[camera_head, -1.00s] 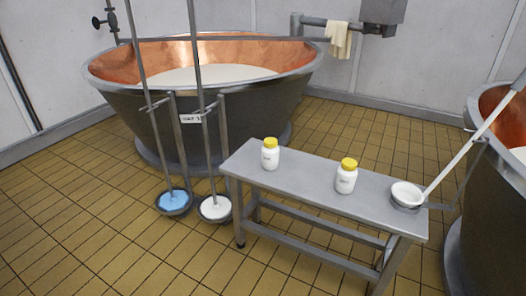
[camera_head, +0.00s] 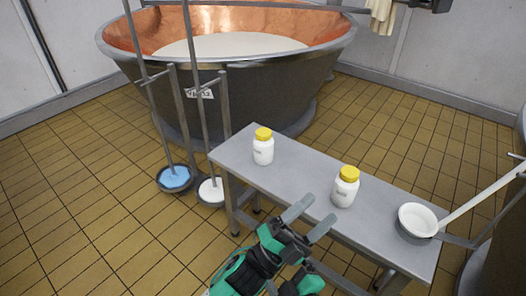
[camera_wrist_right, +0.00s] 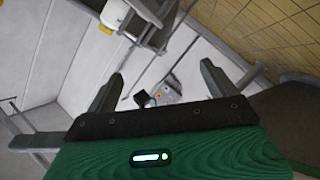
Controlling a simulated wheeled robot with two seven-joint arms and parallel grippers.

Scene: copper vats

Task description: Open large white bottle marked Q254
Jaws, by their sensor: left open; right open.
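Two white bottles with yellow lids stand upright on a grey metal bench (camera_head: 285,185). One bottle (camera_head: 263,150) is near the bench's left end; the other bottle (camera_head: 345,190) is near its middle. Both lids are on. The labels are too small to read, so I cannot tell which is Q254. My left gripper (camera_head: 310,216) is open and empty, at the bench's front edge, in front of and below the two bottles, apart from both. My right gripper (camera_wrist_right: 161,78) is open and empty in the right wrist view.
A white-filled ladle (camera_head: 418,218) with a long handle rests at the bench's right end. Long-handled ladles with blue (camera_head: 174,177) and white (camera_head: 211,190) contents hang left of the bench. A large copper-lined vat (camera_head: 230,75) stands behind. Another vat is at the right edge.

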